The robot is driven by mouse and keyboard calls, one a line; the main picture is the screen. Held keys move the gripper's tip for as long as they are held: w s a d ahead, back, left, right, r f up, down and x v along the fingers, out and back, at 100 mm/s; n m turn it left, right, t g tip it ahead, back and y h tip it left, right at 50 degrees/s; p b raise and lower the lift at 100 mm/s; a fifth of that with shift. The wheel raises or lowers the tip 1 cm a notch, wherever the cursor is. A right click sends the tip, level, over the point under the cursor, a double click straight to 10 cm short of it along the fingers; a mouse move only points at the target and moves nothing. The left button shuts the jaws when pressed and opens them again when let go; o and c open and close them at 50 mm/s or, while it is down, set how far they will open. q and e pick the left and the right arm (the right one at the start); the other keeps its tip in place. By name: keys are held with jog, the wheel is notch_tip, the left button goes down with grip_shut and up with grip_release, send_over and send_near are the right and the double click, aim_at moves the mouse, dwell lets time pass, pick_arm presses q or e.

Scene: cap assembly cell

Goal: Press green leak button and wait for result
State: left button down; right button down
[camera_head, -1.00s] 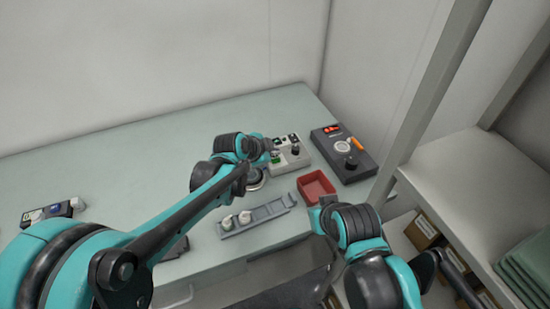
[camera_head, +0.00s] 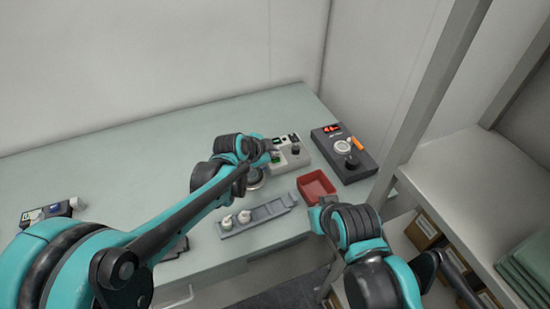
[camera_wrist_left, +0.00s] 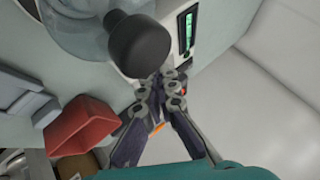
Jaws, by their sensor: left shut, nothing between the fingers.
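The light grey tester box (camera_head: 297,157) stands on the bench, with a dark knob and a small display on top. A small green patch, likely the green button (camera_head: 275,159), shows at its left part beside my left gripper (camera_head: 272,149). My left gripper is shut and empty, with its tips at the box. In the left wrist view, the closed fingertips (camera_wrist_left: 165,80) are beside the black knob (camera_wrist_left: 140,46) and below the lit green display (camera_wrist_left: 188,32). The button is hidden there, so contact cannot be told. My right gripper (camera_head: 322,212) is near the bench's front edge, its jaws unclear.
A red bin (camera_head: 328,182) sits right of a grey rack (camera_head: 264,214) holding white caps. A dark device (camera_head: 353,172) with a red display and an orange part stands at the right. A small device (camera_head: 38,215) lies far left. The bench's back left is clear.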

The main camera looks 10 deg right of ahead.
aim_at(274, 160)
pick_arm(q)
jog(key=shift+f+b, duration=0.4)
jog(key=shift+f, duration=0.3)
dwell(0.6)
jog(key=shift+r, duration=0.15)
jog(key=shift+r+p, duration=0.7)
jog(key=shift+r, duration=0.05)
notch_tip(274, 160, up, 5)
jog(key=p, duration=0.4)
jog(key=shift+r, duration=0.1)
dwell(0.7)
